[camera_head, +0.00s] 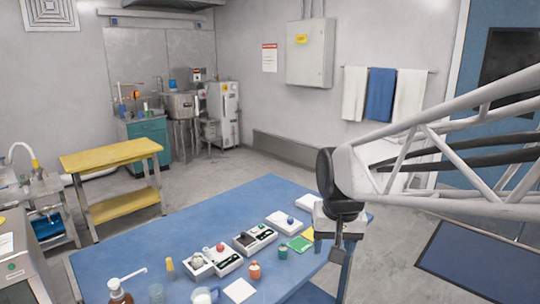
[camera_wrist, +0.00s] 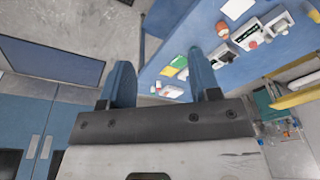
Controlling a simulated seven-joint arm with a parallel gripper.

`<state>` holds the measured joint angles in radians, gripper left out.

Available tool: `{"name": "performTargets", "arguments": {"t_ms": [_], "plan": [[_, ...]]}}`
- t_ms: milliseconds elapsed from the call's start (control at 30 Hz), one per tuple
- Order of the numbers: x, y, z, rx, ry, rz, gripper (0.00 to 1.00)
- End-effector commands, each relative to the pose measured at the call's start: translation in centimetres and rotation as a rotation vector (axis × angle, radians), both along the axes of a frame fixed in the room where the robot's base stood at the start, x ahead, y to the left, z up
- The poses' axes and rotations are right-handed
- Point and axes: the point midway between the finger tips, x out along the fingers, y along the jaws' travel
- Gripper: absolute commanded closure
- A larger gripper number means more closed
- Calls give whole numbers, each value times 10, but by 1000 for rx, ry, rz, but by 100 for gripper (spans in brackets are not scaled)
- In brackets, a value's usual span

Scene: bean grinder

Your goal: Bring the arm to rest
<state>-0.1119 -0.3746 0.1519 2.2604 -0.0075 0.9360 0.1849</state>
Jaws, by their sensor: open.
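My gripper (camera_head: 337,253) hangs from the end of my arm near the right end of the blue table (camera_head: 120,265) in the head view. In the wrist view my gripper (camera_wrist: 162,82) shows two blue fingers set apart, with nothing held between them. The blue table also shows in the wrist view (camera_wrist: 185,35), beyond the fingers. My arm reaches in from the right side of the head view and partly hides the table's right end.
White boxes with a red knob (camera_head: 225,258) and a blue knob (camera_head: 288,222), a green pad (camera_head: 300,243), a green cup (camera_head: 283,252) and a pump bottle (camera_head: 120,292) stand on the table. A yellow bench (camera_head: 110,154) is at left. Grey floor lies around.

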Motion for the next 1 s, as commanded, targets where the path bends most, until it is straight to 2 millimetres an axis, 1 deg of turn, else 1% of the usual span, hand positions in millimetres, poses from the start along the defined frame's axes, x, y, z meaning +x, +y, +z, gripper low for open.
{"name": "performTargets", "arguments": {"t_ms": [33, 300, 400, 533, 600, 700, 833, 1000], "plan": [[-14, -6, 1, -2, -7, 2, 43], [-81, -32, -6, -14, -35, 20, 43], [-105, -40, -11, -19, -45, 28, 43], [-132, -47, -18, -25, -54, 36, 43], [-143, -50, -21, -28, -58, 38, 43], [-153, -53, -24, -31, -63, 43, 43], [-160, -54, -27, -33, -64, 45, 43], [-160, -54, -28, -33, -64, 46, 43]]}}
